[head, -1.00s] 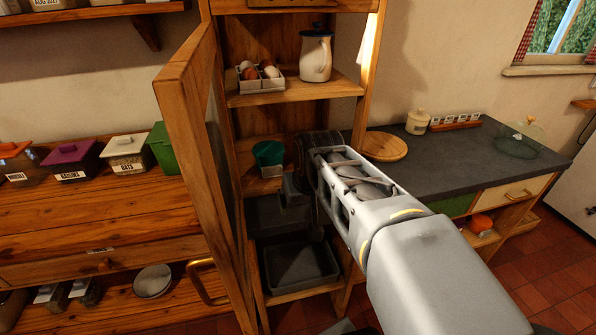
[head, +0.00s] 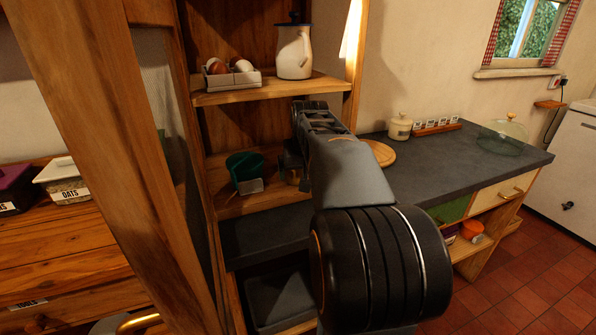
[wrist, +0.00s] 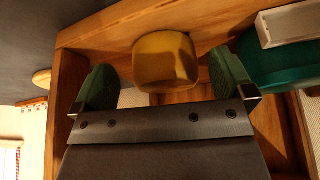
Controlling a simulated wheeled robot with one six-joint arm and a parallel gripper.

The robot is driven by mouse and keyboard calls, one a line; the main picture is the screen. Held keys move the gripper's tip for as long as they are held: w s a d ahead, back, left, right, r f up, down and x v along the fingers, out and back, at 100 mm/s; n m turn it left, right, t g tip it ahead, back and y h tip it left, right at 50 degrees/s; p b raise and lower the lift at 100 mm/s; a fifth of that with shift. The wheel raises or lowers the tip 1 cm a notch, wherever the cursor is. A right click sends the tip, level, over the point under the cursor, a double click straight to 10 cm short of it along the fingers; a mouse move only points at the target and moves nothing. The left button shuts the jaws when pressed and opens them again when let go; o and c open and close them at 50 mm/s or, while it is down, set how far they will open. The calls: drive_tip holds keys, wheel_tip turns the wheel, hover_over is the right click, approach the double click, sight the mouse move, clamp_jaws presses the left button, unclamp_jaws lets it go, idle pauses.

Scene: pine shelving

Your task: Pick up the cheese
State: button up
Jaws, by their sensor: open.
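The cheese (wrist: 165,58) is a rounded yellow piece on a wooden shelf, seen in the wrist view. My gripper (wrist: 164,76) is open, with one green finger pad to the left of the cheese and one to its right. The cheese shows between and just beyond the pads, and I cannot tell whether either touches it. In the head view my arm hides the cheese and most of the gripper.
A teal pot (head: 243,165) stands close beside the cheese, with a pale block (head: 250,186) in front. Above is a shelf (head: 270,89) with an egg carton (head: 232,80) and a jug (head: 294,52). An open cupboard door (head: 110,150) stands at left.

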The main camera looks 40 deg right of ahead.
drive_tip(key=shift+w+d, duration=0.35)
drive_tip(key=shift+w, duration=0.35)
drive_tip(key=shift+w+d+f, duration=0.1)
drive_tip(key=shift+w+d, duration=0.15)
drive_tip(key=shift+w, duration=0.3)
drive_tip(key=shift+w+d, duration=0.25)
drive_tip(key=shift+w, duration=0.3)
drive_tip(key=shift+w+d+f, duration=0.1)
drive_tip(key=shift+w+f, duration=0.05)
drive_tip(key=shift+f, duration=0.55)
drive_tip(key=shift+w+d+f, duration=0.1)
drive_tip(key=shift+w+f, duration=0.15)
drive_tip(key=shift+f, duration=0.35)
drive_tip(key=shift+c, duration=0.5)
drive_tip(key=shift+r, duration=0.1)
drive_tip(key=c, duration=0.8)
